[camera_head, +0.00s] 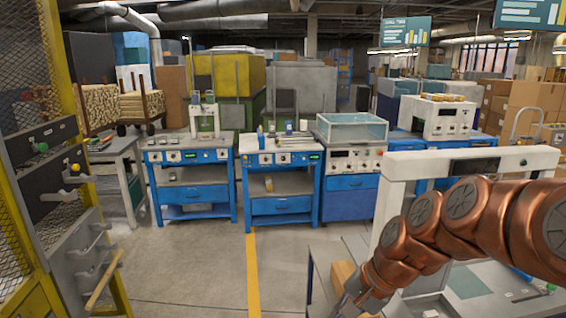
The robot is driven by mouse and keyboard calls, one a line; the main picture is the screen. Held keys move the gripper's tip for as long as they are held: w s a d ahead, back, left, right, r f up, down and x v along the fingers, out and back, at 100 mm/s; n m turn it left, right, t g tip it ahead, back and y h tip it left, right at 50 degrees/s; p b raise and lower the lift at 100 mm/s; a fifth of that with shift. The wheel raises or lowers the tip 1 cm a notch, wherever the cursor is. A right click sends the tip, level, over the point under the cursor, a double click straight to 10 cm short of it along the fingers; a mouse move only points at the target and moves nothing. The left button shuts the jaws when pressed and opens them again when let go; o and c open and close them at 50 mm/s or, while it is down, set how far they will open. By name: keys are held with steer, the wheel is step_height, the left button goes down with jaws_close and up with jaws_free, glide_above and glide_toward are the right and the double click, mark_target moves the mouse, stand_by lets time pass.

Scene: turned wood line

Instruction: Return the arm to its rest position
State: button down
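My copper-coloured arm reaches in from the right edge, bent downward over a grey workbench (480,300) at the lower right. Its far end slopes down to the left, where part of my gripper (349,303) shows as a small grey shape near the bottom edge. The fingers are too small and too cut off to tell whether they are open or shut, or whether they hold anything.
A white frame (420,164) stands on the workbench close behind my arm. Blue workstations (190,180) line the aisle behind. A yellow mesh guard with a handled panel (75,200) stands at left. Grey floor with a yellow line (253,270) is clear between.

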steer(key=s+d+f+n+g+h, duration=0.1)
steer(key=s+d+n, duration=0.1)
steer(key=s, duration=0.5)
steer(key=s+d+f+n+g+h, duration=0.1)
steer(key=s+d+f+n+h, duration=0.1)
steer(key=s, duration=0.6)
steer(key=s+d+f+n+g+h, duration=0.1)
steer(key=s+d+n+h, duration=0.1)
steer(key=s, duration=0.5)
steer(key=shift+s+d+f+n+b, duration=0.3)
steer(key=shift+s+d+f+n, duration=0.1)
steer(key=shift+d+n, duration=0.45)
steer(key=shift+a, duration=0.2)
